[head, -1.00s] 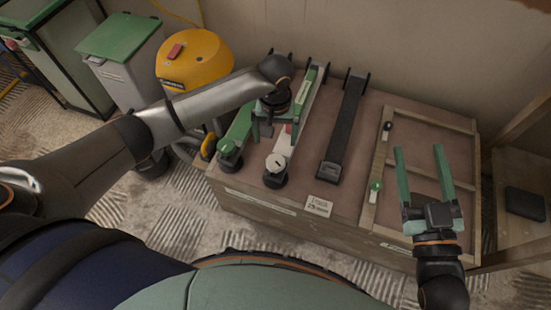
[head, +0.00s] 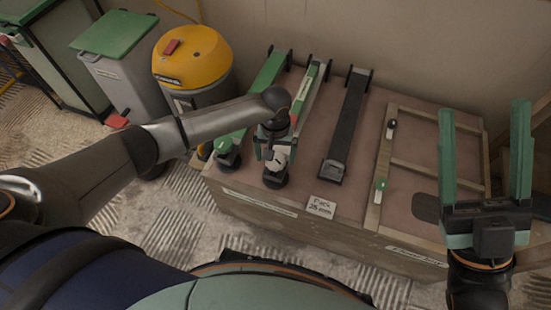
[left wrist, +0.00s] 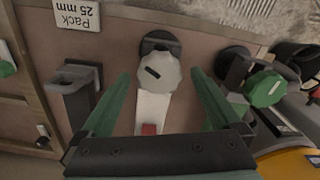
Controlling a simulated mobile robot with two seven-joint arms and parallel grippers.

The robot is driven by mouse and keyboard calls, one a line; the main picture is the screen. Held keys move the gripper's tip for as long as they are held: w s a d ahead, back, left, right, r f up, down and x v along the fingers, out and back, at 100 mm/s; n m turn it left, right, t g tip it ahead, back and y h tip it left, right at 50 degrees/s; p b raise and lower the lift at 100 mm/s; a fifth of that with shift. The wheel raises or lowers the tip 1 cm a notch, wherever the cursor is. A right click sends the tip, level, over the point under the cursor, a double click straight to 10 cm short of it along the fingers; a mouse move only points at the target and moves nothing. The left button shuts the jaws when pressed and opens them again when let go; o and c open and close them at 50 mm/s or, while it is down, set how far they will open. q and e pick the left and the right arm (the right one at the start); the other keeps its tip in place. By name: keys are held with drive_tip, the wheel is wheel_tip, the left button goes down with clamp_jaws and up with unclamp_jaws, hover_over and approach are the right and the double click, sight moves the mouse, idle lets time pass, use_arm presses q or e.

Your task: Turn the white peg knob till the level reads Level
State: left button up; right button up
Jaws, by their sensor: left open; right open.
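The white peg knob (head: 280,158) sits at the near end of a white bar (head: 317,92) on the bench. In the left wrist view the knob (left wrist: 160,73) has a dark slot mark across its face, and a red piece (left wrist: 149,129) lies on the bar below it. My left gripper (head: 275,152) is open above the knob, its green fingers on either side; I cannot tell whether they touch it. A green strip (head: 306,80) lies along the bar; no level reading is legible. My right gripper (head: 484,108) is open and empty, above the bench's right side.
A green bar with a green knob (head: 228,159) is left of the white one, and a dark bar (head: 346,125) is right. A "Pack 25 mm" card (head: 321,207) lies at the bench's front edge. A wooden frame (head: 376,190) lies right. A yellow-topped drum (head: 192,60) stands left.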

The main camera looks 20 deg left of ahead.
use_arm(q)
drive_tip(key=shift+f, duration=0.45)
drive_tip(key=c, duration=1.4)
